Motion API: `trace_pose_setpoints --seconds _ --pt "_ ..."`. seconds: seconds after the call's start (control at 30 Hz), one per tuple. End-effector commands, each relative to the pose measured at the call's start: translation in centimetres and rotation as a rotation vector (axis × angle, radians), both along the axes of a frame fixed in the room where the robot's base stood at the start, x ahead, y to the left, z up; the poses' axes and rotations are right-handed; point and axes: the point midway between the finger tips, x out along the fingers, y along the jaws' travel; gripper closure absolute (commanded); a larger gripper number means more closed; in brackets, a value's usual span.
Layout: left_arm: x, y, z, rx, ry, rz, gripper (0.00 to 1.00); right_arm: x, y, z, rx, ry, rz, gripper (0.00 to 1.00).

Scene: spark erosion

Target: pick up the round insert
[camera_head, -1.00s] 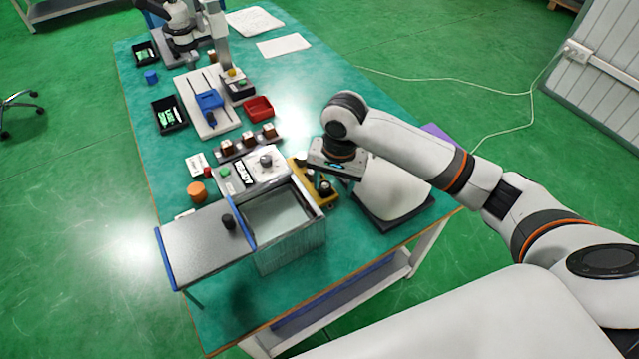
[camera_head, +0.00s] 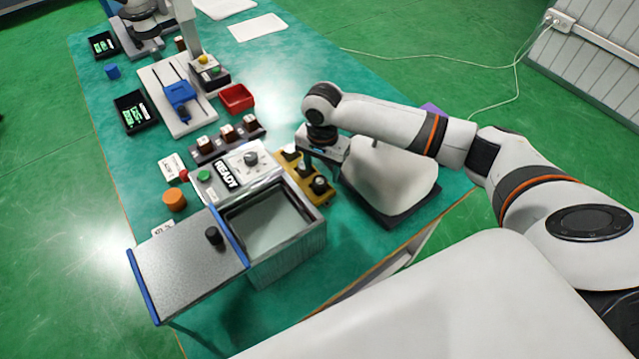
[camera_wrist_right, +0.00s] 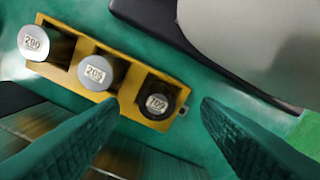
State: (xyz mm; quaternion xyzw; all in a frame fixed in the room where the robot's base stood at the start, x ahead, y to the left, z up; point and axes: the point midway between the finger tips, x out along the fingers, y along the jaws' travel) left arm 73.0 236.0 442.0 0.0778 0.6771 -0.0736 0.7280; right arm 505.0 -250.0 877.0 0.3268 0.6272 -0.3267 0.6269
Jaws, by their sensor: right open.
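A yellow holder (camera_head: 299,178) carries three round pieces in a row; it also shows in the right wrist view (camera_wrist_right: 62,72). There, two pieces are silver-topped, at the left (camera_wrist_right: 34,42) and middle (camera_wrist_right: 96,72). The third, at the right end, has a dark rim and a pale label (camera_wrist_right: 157,103). I cannot tell which is meant as the round insert. My right gripper (camera_wrist_right: 158,108) is open and empty, its fingertips apart on either side of the dark-rimmed piece. My left gripper is not in view.
A grey open tank (camera_head: 267,224) with a READY panel stands beside the holder. A white rounded unit on a dark base (camera_head: 385,212) is close to its right.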

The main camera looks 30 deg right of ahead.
Motion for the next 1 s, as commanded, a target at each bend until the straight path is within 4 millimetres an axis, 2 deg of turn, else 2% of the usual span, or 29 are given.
trace_pose_setpoints --seconds 0.13,0.3,0.57,0.67,0.93,1.0 --pt "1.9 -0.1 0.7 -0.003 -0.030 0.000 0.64 -0.1 0.6 -2.1 -0.001 0.004 0.000 0.42" --pt "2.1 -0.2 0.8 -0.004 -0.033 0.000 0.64 -0.1 0.6 -4.3 -0.002 0.002 0.000 0.42" --pt "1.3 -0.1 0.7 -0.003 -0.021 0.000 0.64 0.0 0.6 -4.6 -0.001 0.001 0.001 0.42" --pt "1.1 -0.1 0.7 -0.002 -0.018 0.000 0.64 0.0 0.6 -4.6 -0.001 0.001 0.001 0.55" --pt "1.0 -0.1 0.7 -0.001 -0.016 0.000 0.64 0.0 0.6 -4.6 -0.001 0.001 0.001 0.99" --pt "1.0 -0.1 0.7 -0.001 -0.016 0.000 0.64 0.0 0.6 -4.5 -0.001 -0.001 0.001 1.00"
